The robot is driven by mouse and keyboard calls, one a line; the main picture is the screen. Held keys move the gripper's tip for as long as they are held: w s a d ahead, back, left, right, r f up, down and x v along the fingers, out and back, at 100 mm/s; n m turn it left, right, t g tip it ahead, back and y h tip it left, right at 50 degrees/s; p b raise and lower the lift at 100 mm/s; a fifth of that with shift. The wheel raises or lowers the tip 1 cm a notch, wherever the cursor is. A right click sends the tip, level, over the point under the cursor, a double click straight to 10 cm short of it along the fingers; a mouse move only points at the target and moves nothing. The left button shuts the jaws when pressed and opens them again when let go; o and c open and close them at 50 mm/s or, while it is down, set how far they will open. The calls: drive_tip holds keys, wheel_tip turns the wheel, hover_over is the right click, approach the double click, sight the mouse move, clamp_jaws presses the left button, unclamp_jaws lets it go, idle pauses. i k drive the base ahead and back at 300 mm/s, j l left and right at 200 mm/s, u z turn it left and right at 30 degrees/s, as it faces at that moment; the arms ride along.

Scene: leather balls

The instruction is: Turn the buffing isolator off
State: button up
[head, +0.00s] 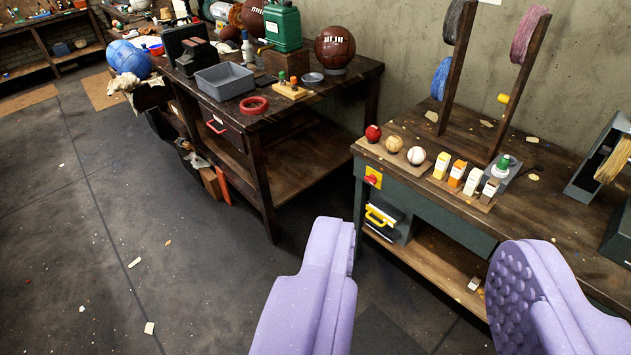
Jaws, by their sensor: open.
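The isolator (373,177) is a small yellow plate with a red rotary knob. It is fixed on the front left of the right-hand workbench, just under the top edge. The knob's exact angle is too small to tell. My gripper (425,262) shows as two purple padded fingers at the bottom of the head view. It is open and empty, with floor and the bench's lower shelf visible between the fingers. The isolator lies beyond the fingers, above the left fingertip in the picture, and nothing touches it.
The right workbench (567,210) carries a red, a tan and a white ball, several small boxes and a spool rack (478,90). A yellow-handled grey case (388,220) sits under the isolator. Another dark table (330,90) stands at the back. The floor (130,220) at left is mostly clear.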

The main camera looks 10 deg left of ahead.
sight(372, 179)
drive_tip(key=z, duration=1.2)
drive_tip(key=u, duration=1.2)
drive_tip(key=i+u, duration=0.1)
drive_tip(key=i, duration=0.4)
drive_tip(key=i+u, duration=0.1)
drive_tip(key=i, duration=0.4)
drive_tip(key=i+l+u, duration=0.1)
drive_tip(key=i, duration=0.4)
drive_tip(key=i+l+u, duration=0.1)
drive_tip(key=i, duration=0.4)
drive_tip(key=i+l+u, duration=0.1)
drive_tip(key=i+l, duration=0.15)
drive_tip(key=i, duration=0.25)
